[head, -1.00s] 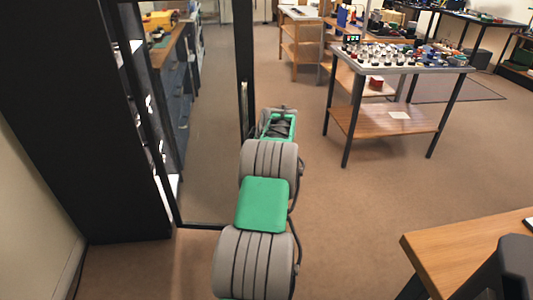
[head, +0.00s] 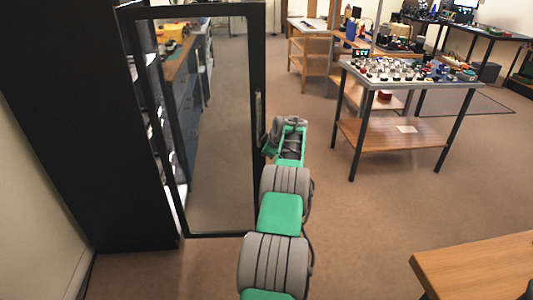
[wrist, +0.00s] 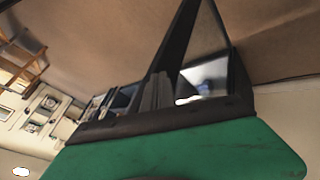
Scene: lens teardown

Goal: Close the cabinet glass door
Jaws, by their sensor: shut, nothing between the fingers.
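The cabinet glass door (head: 257,60) has a black frame and a clear pane. It stands open in the head view, swung out from the dark cabinet (head: 75,110) on the left. A slim vertical handle (head: 259,112) sits on its free right edge. My gripper (head: 268,149) is at the end of the green and grey arm, beside that free edge below the handle. Whether it touches the frame cannot be told. In the wrist view, the grey fingers (wrist: 158,92) are together and empty beyond the green wrist body, and a dark diagonal bar rises past them.
A metal-topped table (head: 410,80) with many small parts stands at the right. A wooden table corner (head: 480,270) juts in at the lower right. Wooden shelves (head: 306,55) stand farther back. Brown floor is clear between the door and the tables.

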